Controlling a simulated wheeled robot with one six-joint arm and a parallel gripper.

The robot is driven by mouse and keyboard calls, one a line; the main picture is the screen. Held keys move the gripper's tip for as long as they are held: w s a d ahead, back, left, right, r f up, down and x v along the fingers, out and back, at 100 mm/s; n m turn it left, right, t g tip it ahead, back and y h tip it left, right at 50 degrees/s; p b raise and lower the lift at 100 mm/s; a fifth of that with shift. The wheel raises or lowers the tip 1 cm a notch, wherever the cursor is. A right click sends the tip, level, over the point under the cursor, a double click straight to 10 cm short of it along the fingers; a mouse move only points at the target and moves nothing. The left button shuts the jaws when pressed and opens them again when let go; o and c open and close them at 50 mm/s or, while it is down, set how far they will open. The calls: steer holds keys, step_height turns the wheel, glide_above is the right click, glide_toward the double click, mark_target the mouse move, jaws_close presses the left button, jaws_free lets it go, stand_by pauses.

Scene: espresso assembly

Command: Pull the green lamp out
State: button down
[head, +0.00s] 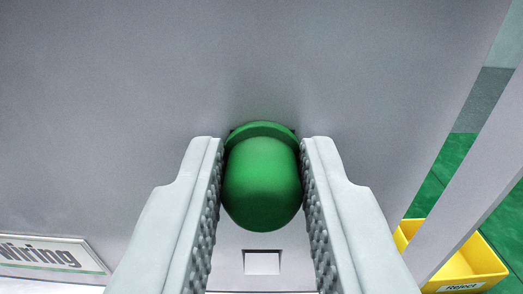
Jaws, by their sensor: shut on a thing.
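The green lamp (262,184) is a rounded dome with a wider collar at its far end, in the middle of the head view. Its collar sits at a grey panel (110,90); I cannot tell whether it touches the panel or stands slightly off it. My gripper (262,170) is shut on the lamp, with one ridged light grey finger on each side. The fingers hide parts of the panel beside the lamp.
A small pale square (262,263) is on the panel below the lamp. A sign ending in "iring" (45,254) is at the lower left. A yellow bin labelled "Reject" (465,265) stands at the lower right, beyond a grey post, over a green floor.

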mark_target(262, 210)
steer(key=shift+s, duration=1.15)
stand_by(1.3)
steer(key=shift+s, duration=1.35)
steer(key=shift+s, duration=0.1)
steer(key=shift+s, duration=1.4)
